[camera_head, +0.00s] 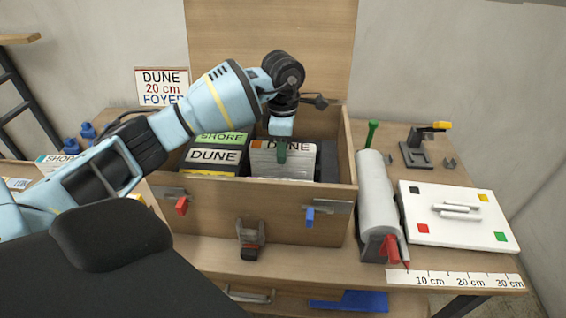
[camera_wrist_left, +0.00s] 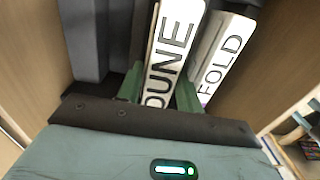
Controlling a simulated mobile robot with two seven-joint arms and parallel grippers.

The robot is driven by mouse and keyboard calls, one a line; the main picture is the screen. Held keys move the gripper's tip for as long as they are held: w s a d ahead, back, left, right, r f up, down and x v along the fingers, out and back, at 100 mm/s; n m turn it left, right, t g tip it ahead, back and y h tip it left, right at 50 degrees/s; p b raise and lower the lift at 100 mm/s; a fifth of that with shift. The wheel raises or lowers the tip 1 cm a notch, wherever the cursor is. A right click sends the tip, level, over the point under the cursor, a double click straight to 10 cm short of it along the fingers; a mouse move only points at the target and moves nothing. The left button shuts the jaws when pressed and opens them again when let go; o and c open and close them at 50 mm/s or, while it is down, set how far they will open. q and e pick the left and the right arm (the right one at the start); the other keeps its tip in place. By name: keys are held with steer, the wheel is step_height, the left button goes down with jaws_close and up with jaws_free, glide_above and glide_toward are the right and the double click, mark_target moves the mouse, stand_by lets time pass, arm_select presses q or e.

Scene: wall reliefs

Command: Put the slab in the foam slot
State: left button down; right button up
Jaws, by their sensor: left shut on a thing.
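My left gripper (camera_head: 281,150) reaches down into the open wooden crate and is shut on a pale grey slab (camera_head: 299,163). The slab's top edge reads DUNE and has an orange patch. In the left wrist view the slab (camera_wrist_left: 172,50) stands between the green fingers (camera_wrist_left: 158,92), beside a plate marked FOLD (camera_wrist_left: 226,55). Dark foam (camera_head: 328,162) lies right of the slab in the head view, and dark foam (camera_wrist_left: 85,40) shows in the wrist view. The slab's lower part is hidden, so I cannot tell how deep it sits. My right gripper is not in view.
The crate (camera_head: 290,212) has its lid (camera_head: 270,40) raised behind. Labels SHORE (camera_head: 222,138) and DUNE (camera_head: 215,156) show at its left. A grey roll (camera_head: 375,195) and a white board with a handle (camera_head: 455,212) lie to the right, near a ruler strip (camera_head: 455,279).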

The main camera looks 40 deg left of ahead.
arm_select(q)
steer(key=shift+f, duration=2.05)
steer(key=shift+f, duration=0.1)
steer(key=c, duration=0.9)
jaws_free()
steer(key=shift+f, duration=0.1)
step_height(320, 180, up, 12)
steer(key=shift+r, duration=0.15)
